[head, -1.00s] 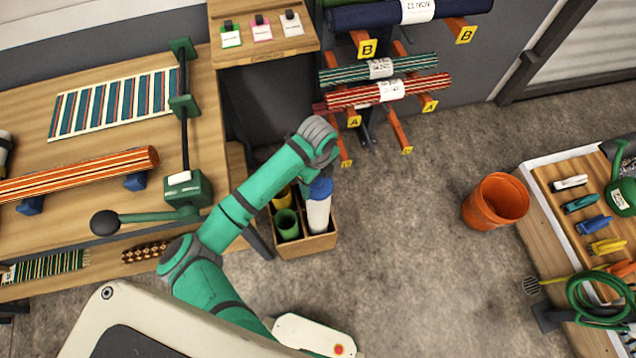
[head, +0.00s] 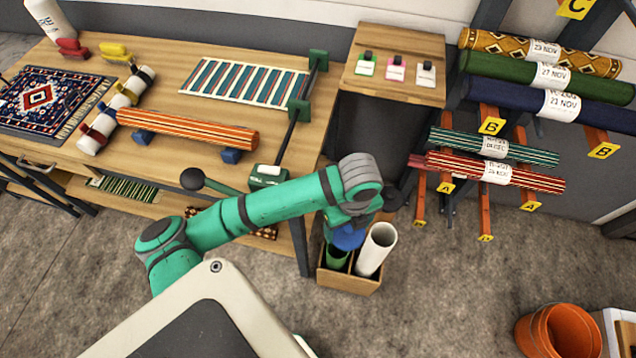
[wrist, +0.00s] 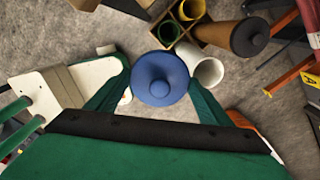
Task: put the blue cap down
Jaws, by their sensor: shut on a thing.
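The blue cap (wrist: 160,78) is round with a small knob and sits between the two green fingers of my gripper (wrist: 161,88), which is shut on it. In the head view the cap (head: 347,238) shows under my wrist, over the wooden crate (head: 350,281) as seen in the picture. The white tube (head: 377,250) stands in the crate with its top open, just right of the cap. It also shows in the wrist view (wrist: 208,72). I cannot tell the cap's height above the crate. My fingertips are mostly hidden in the head view.
A green tube (head: 337,257) also stands in the crate. The wooden bench (head: 190,75) with a striped roll (head: 190,129) is left of my arm. A rack of rolled rugs (head: 497,172) is at right. An orange bucket (head: 558,332) stands on open floor.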

